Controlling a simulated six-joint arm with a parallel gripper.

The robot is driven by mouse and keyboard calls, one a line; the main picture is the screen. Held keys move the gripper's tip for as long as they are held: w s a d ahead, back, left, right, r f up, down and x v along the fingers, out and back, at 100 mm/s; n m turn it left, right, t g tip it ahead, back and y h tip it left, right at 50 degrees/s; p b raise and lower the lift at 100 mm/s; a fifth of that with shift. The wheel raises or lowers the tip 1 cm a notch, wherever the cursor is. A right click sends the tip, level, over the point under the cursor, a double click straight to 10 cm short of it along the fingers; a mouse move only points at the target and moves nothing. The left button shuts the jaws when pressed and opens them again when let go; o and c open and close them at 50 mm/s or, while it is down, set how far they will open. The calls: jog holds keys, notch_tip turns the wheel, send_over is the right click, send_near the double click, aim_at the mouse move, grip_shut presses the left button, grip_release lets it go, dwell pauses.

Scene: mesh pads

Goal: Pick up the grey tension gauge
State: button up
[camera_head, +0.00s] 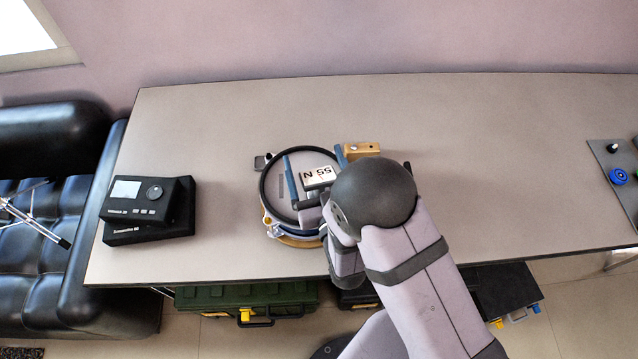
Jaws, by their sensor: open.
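The grey tension gauge (320,174), a small block with a light face marked "55 N", appears over the round mesh pad (283,161), which has a dark rim. My gripper (313,153) is open, with one blue finger on the left side of the gauge and the other on its right side. The fingers look apart from the gauge, but I cannot tell their height over the pad. My wrist and arm hide the right part of the pad and may hide the gauge's lower edge.
A wooden block (361,150) lies at the pad's upper right. A small grey clip (262,161) is at its left rim. Black boxed devices (145,199) stand on the table's left. A panel with knobs (618,176) is at the far right. The table (480,140) between is clear.

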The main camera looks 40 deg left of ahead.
jog(key=c, duration=1.7)
jog(key=shift+r, duration=0.1)
jog(key=shift+r, duration=0.1)
jog(key=shift+r+b, duration=0.55)
jog(key=shift+r, duration=4.35)
